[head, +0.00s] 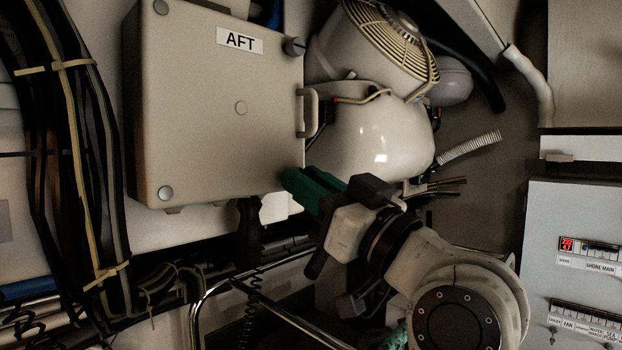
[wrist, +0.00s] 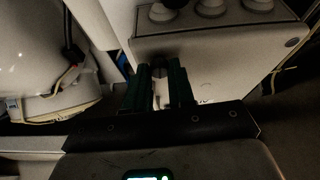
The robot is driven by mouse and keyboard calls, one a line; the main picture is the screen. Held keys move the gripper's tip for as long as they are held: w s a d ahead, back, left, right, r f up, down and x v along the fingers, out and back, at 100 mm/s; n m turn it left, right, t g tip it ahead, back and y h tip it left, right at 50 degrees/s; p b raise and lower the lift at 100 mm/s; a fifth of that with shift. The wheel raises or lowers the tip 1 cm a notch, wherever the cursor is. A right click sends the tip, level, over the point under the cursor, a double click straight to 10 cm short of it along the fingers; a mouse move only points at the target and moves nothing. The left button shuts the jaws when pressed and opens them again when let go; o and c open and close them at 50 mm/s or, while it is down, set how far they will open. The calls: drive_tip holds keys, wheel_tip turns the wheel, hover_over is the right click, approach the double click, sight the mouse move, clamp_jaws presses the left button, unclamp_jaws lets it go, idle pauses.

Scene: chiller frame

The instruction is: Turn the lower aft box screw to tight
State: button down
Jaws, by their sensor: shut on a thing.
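The aft box (head: 200,110) is a pale beige box labelled AFT, at the upper left in the head view. My gripper (head: 288,180) has green fingers and reaches the box's lower right corner from the lower right. In the wrist view the green fingers (wrist: 160,78) are shut on a small dark knob, the lower aft box screw (wrist: 159,71), at the box edge. The fingers hide this screw in the head view, and its turn angle cannot be told. The upper screw (head: 294,46) is a dark knob standing out at the box's upper right corner.
A white rounded tank (head: 375,140) and a fan grille (head: 400,40) stand right of the box. Black cable bundles (head: 85,150) run down the left. A metal rail (head: 205,300) passes below the box. A labelled switch panel (head: 570,220) is at the right.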

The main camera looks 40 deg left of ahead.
drive_tip(key=m+t+h+p, duration=0.2)
drive_tip(key=m, duration=0.5)
drive_tip(key=m+t+h+p, duration=0.2)
drive_tip(key=m, duration=0.5)
drive_tip(key=m+t+h+p, duration=0.2)
drive_tip(key=m+p, duration=0.1)
drive_tip(key=m, duration=0.3)
drive_tip(key=shift+s+r+m, duration=0.35)
drive_tip(key=shift+r+m, duration=0.05)
drive_tip(key=c, duration=1)
unclamp_jaws()
drive_tip(key=shift+o, duration=0.2)
drive_tip(key=shift+s+d, duration=0.1)
drive_tip(key=b+v, duration=0.3)
drive_tip(key=v, duration=0.7)
drive_tip(key=shift+s+d, duration=0.15)
drive_tip(key=shift+d, duration=0.1)
